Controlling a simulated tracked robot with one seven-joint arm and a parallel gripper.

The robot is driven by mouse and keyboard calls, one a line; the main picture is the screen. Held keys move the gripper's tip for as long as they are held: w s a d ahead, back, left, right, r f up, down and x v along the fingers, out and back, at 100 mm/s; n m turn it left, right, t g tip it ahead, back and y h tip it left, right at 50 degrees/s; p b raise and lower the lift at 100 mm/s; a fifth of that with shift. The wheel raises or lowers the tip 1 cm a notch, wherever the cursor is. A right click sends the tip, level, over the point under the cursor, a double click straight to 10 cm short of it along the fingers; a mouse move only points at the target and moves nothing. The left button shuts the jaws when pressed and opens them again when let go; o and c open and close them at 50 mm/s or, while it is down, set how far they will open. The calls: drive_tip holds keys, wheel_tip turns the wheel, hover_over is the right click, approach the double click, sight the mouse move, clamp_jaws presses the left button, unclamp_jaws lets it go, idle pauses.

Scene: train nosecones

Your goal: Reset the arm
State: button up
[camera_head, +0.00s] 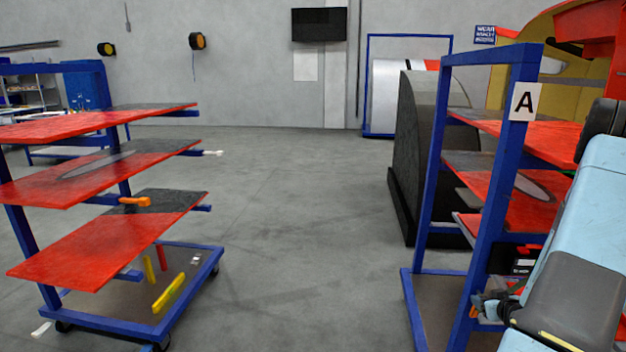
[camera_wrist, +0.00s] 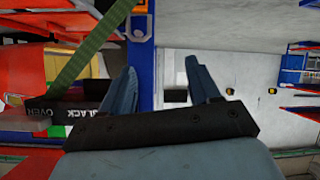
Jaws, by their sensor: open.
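My gripper (camera_wrist: 160,65) shows in the wrist view with its two dark fingers spread apart. It is open and nothing is between the fingers. My light blue and grey arm fills the right edge of the head view, beside the blue rack marked A (camera_head: 497,200). The fingertips are not clear in the head view. In the wrist view a blue upright (camera_wrist: 143,60) of a rack stands behind the gap between the fingers. I cannot tell how far it is from them.
A blue cart (camera_head: 190,300) with red panels (camera_head: 110,245) stands at the left. A dark curved block (camera_head: 425,150) is behind rack A. In the wrist view, a green strap (camera_wrist: 88,62) and a black box with upside-down lettering (camera_wrist: 75,110) are at left. The middle floor is clear.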

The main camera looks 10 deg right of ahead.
drive_tip(key=a+r+g, duration=0.1)
drive_tip(key=a+r, duration=0.4)
drive_tip(key=r, duration=0.3)
drive_tip(key=w+a+r+g+h, duration=0.1)
drive_tip(key=a+r+g, duration=0.1)
drive_tip(key=a+r, duration=0.5)
drive_tip(key=a+r+g, duration=0.1)
drive_tip(key=a+r, duration=0.3)
drive_tip(key=r, duration=0.6)
drive_tip(key=s+a+r+g+y, duration=0.1)
drive_tip(key=s+a+r, duration=0.5)
drive_tip(key=s+a, duration=0.3)
drive_tip(key=s+a+r+g+y, duration=0.1)
drive_tip(key=s+a+r+y, duration=0.1)
drive_tip(key=s+a+r, duration=0.5)
drive_tip(key=s+a, duration=0.3)
drive_tip(key=s, duration=0.3)
drive_tip(key=shift+s+a+r+g, duration=0.15)
drive_tip(key=shift+a+r+g, duration=0.05)
drive_tip(key=shift+a+g, duration=0.1)
drive_tip(key=shift+d, duration=0.1)
